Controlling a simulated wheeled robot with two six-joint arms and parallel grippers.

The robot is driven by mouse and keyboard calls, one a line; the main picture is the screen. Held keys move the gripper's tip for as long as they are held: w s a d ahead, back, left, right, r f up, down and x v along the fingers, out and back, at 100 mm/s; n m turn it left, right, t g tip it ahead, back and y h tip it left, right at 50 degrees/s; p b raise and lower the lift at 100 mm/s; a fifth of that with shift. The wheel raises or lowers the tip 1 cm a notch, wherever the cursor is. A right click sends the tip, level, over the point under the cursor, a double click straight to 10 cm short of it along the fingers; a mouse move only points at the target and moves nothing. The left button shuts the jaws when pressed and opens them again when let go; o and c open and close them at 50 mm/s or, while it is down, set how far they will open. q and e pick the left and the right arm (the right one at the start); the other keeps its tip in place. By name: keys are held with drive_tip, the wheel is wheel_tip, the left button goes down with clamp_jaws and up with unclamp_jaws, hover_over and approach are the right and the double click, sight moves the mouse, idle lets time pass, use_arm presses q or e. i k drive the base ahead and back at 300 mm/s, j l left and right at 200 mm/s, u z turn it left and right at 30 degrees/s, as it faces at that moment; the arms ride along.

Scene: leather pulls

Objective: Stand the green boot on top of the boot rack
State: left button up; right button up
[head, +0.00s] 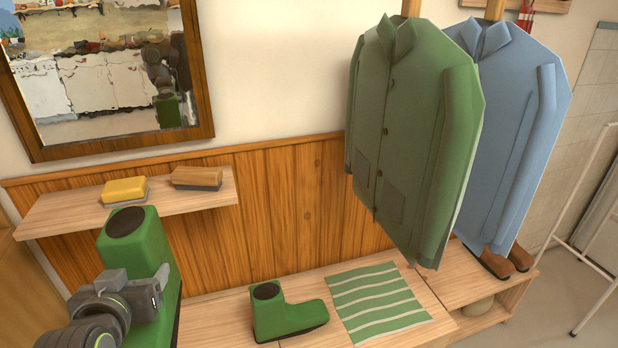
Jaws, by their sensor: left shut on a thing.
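My left gripper (148,292) is at the lower left, shut on a tall green boot (142,245) close to the camera. This boot is upright with its dark opening on top. The gripper covers part of it, and its lower end is cut off by the frame. A second green boot (285,314) stands upright on the low wooden bench (220,312), toe to the right. The bench has an open compartment at its right end. No separate boot rack can be made out for sure. My right gripper is not in view.
A striped green mat (378,302) lies beside the second boot. Brown shoes (496,264) sit at the bench's right end, below a hanging green coat (415,130) and blue coat (520,120). A wall shelf (75,213) holds a yellow brush (125,190) and a brown brush (196,177).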

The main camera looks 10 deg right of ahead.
sight(438, 273)
drive_tip(key=k+z, duration=0.15)
drive_tip(key=z, duration=0.25)
drive_tip(key=k+l+z, duration=0.1)
drive_tip(key=z, duration=1.8)
drive_tip(key=i+z, duration=0.25)
drive_tip(key=i, duration=0.2)
drive_tip(key=i+j+z, duration=0.25)
drive_tip(key=i, duration=0.25)
drive_tip(key=i+j, duration=0.1)
drive_tip(key=i, duration=0.55)
drive_tip(key=i+j, duration=0.1)
drive_tip(key=i, duration=0.6)
drive_tip(key=i+u, duration=0.5)
drive_tip(key=i+l+u, duration=0.15)
drive_tip(key=i+u, duration=0.3)
drive_tip(key=i, duration=0.2)
drive_tip(key=u, duration=1.6)
